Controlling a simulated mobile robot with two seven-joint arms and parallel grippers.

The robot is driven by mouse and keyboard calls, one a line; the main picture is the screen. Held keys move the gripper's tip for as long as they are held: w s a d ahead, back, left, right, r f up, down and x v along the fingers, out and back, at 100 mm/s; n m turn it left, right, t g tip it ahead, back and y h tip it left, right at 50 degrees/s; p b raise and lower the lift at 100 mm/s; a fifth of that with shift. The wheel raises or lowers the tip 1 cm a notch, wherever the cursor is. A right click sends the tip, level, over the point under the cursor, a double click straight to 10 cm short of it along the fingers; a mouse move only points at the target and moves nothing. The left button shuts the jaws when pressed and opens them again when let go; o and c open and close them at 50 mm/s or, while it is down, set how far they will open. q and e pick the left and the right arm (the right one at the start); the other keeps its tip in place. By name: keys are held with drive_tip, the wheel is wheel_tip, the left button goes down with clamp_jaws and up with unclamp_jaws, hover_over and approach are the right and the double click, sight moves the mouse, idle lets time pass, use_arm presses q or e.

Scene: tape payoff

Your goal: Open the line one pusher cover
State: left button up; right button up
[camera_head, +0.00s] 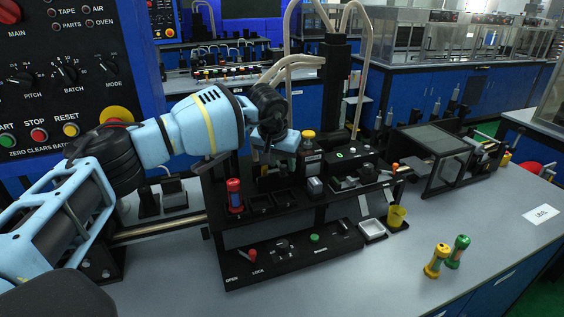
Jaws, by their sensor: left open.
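A long black machine (290,262) runs across the grey bench. I cannot tell for sure which part is the line one pusher cover. A dark, see-through boxed cover (432,150) at the machine's right end looks closed. A small black module (350,157) with a green light sits left of it. My left arm reaches in from the left, and its gripper (268,150) hangs over the middle of the machine, left of a dark bottle with a yellow cap (309,150). The gripper is open; its fingertips are small and partly hidden. My right gripper is not in view.
A red-capped cylinder (235,195) stands on the machine's left. A white tray (372,229) and a yellow cup (396,216) are at its front right. Yellow (436,261) and green (458,252) spools stand on the bench. A control panel (70,80) fills the upper left.

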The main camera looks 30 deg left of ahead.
use_arm(q)
drive_tip(key=shift+w+f, duration=0.1)
drive_tip(key=shift+f, duration=0.15)
clamp_jaws()
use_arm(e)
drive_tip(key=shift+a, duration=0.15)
